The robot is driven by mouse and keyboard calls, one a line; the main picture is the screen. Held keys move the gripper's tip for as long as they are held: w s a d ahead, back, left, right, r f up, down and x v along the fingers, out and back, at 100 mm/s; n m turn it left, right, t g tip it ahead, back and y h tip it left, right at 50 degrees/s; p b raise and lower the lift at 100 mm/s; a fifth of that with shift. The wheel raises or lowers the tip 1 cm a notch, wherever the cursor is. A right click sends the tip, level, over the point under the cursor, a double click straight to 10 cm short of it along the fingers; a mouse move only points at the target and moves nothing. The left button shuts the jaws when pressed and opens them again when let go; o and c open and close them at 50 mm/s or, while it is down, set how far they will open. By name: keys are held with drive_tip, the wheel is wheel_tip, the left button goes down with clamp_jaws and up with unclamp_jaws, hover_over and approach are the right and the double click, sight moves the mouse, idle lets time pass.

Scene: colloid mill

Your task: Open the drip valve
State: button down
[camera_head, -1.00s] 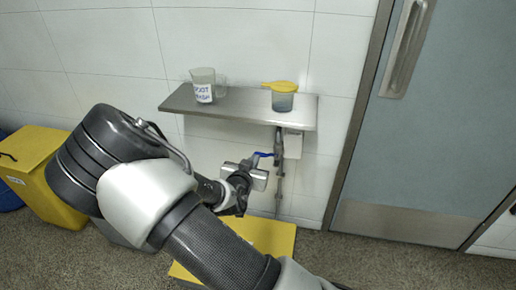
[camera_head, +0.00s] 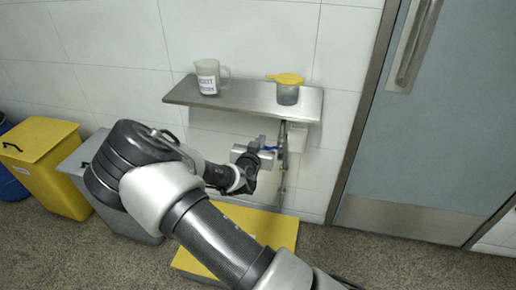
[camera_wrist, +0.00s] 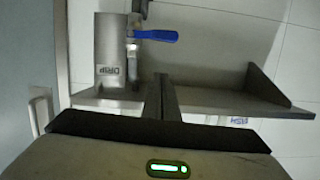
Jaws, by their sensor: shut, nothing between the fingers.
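The drip valve has a blue lever handle (camera_wrist: 155,35) on a metal pipe (camera_wrist: 132,60), beside a grey plate labelled DRIP (camera_wrist: 110,72). In the wrist view the lever sticks out sideways from the pipe. In the head view the blue handle (camera_head: 270,149) shows below the shelf, partly hidden by my gripper (camera_head: 262,143). My gripper also shows in the wrist view (camera_wrist: 161,80), with its fingers shut and empty. In that picture the fingertips lie below the blue lever and right of the pipe. Contact with the lever cannot be seen.
A steel shelf (camera_head: 235,99) above the valve bears a labelled jug (camera_head: 208,78) and a yellow-topped cup (camera_head: 287,93). A yellow bin (camera_head: 50,170) stands left, a low yellow lid (camera_head: 265,228) below, a door (camera_head: 430,120) right.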

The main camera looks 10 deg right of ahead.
drive_tip(key=shift+w+d+f+b, duration=0.15)
drive_tip(key=shift+w+f, duration=0.35)
drive_tip(key=shift+f, duration=0.3)
drive_tip(key=shift+w+d+f+b, duration=0.2)
drive_tip(key=shift+w+f, duration=0.35)
drive_tip(key=shift+f, duration=0.25)
drive_tip(key=shift+w+d+f+b, duration=0.15)
drive_tip(key=shift+w+f, duration=0.35)
drive_tip(key=shift+f, duration=0.3)
